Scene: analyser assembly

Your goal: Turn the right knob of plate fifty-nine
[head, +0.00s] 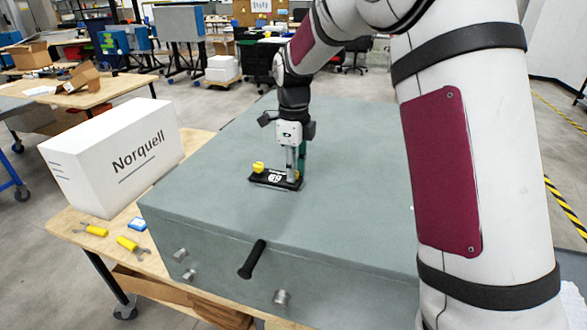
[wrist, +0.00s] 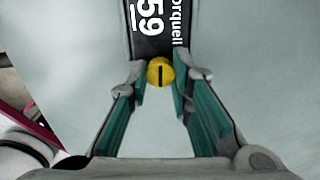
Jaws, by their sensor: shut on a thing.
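Plate fifty-nine (head: 272,179) is a black plate with white print on top of the grey-green analyser housing (head: 345,150). In the wrist view the plate (wrist: 152,40) shows the number 59 and "Norquell". A yellow knob (head: 258,167) stands at the plate's left end, clear of my gripper. My gripper (head: 295,178) points down at the plate's right end. In the wrist view my gripper (wrist: 160,78) has its fingertips on both sides of the right knob (wrist: 161,73), shut on it. This knob is yellow with a dark slot lying along the plate's length. In the head view the fingers hide it.
A white Norquell box (head: 115,155) stands on the wooden table left of the housing. Yellow-handled tools (head: 128,244) and a small blue-and-white item (head: 138,224) lie near it. A black handle (head: 252,259) sticks out of the housing's front. The housing top around the plate is clear.

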